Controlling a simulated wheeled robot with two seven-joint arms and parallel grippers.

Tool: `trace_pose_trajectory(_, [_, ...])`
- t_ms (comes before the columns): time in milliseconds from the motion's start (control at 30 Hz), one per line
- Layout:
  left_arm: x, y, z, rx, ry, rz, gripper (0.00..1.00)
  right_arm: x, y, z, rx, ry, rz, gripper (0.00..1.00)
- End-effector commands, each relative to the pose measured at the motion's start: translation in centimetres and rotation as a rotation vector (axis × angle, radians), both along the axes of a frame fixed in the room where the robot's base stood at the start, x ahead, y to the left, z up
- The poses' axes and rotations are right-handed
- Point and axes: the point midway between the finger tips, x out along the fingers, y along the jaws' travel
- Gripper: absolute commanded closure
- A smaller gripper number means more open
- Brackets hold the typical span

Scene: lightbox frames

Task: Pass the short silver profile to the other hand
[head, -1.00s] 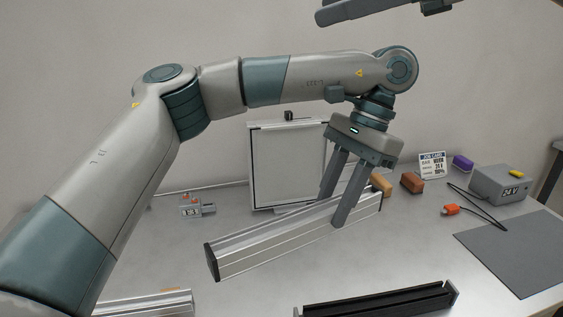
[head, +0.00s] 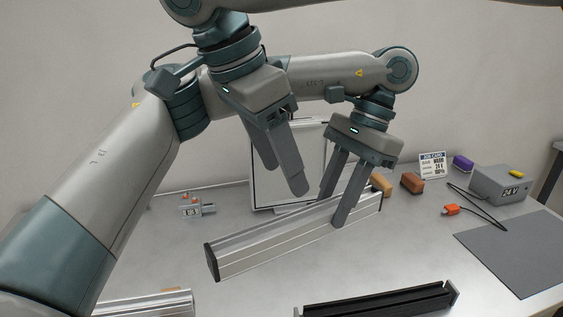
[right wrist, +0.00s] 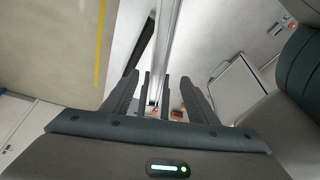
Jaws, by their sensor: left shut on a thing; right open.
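The short silver profile (head: 265,249) is held in the air above the table, slanting up from near left to far right, with a dark cap on its near end. My left gripper (head: 332,210) is shut on it near its right end. My right gripper (head: 283,178) is open and empty, pointing down above the middle of the profile, apart from it. In the right wrist view the profile (right wrist: 166,42) runs lengthwise between the lines of my open fingers, beyond their tips.
A black profile (head: 380,302) lies at the front, and another silver profile (head: 150,303) at front left. A white framed board (head: 262,180) stands behind. Brown blocks (head: 411,182), a 24V box (head: 498,186) and a grey mat (head: 520,250) are on the right.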

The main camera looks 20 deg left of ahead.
Motion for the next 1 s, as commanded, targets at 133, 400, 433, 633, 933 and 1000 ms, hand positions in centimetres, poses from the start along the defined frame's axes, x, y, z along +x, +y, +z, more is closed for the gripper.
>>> trace_pose_trajectory(133, [0.0, 0.0, 0.1, 0.000, 0.000, 0.000, 1.00, 0.3, -0.2, -0.2, -0.024, -0.015, -0.002, 0.47])
trace_pose_trajectory(400, [0.0, 0.0, 0.1, 0.000, 0.000, 0.000, 1.00, 0.3, -0.2, -0.3, -0.022, -0.013, -0.001, 0.47])
trace_pose_trajectory(433, [0.0, 0.0, 0.1, 0.000, 0.000, 0.000, 1.00, 0.3, -0.2, -0.3, -0.021, -0.012, -0.001, 0.47])
trace_pose_trajectory(633, [0.0, 0.0, 0.1, 0.000, 0.000, 0.000, 1.00, 0.5, -0.4, -1.0, -0.022, -0.012, -0.002, 0.47])
trace_pose_trajectory(933, [0.0, 0.0, 0.1, 0.000, 0.000, 0.000, 1.00, 1.5, -1.3, -4.2, -0.023, -0.011, -0.002, 0.47])
trace_pose_trajectory(1000, [0.0, 0.0, 0.1, 0.000, 0.000, 0.000, 1.00, 1.8, -1.6, -5.2, -0.022, -0.011, -0.002, 0.47])
